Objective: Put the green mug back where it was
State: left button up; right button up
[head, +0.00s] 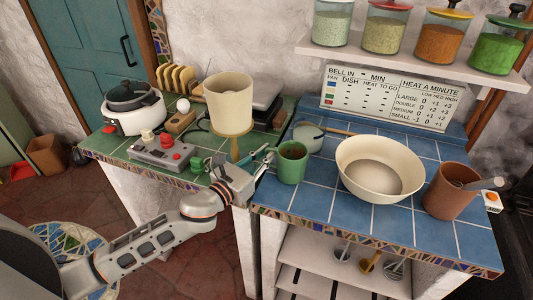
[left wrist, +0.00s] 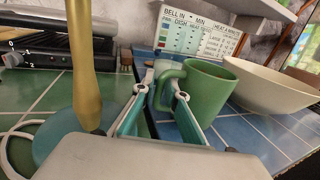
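The green mug (head: 293,164) stands upright on the blue-tiled counter, close to its left edge. It also shows in the left wrist view (left wrist: 210,92), with its handle turned toward my gripper. My left gripper (head: 266,158) is just left of the mug, low over the counter. In the left wrist view its two fingers (left wrist: 162,93) are spread apart, with the mug's handle at or between their tips. I cannot tell whether either finger touches the handle. My right gripper is not in view.
A large cream bowl (head: 381,168) and a brown pot (head: 449,192) stand right of the mug. A small glass jar (head: 308,137) is behind it. A cream container on a wooden stem (head: 230,104) rises behind my gripper, beside a grey control box (head: 162,152) on green tiles.

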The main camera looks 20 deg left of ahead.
pick_arm(q)
jog(key=shift+r, duration=0.15)
jog(key=b+v, duration=0.1)
jog(key=v, duration=0.9)
jog(key=shift+s+a, duration=0.2)
jog(key=shift+s, duration=0.15)
jog(key=shift+s+a, duration=0.2)
jog(key=shift+s, duration=0.4)
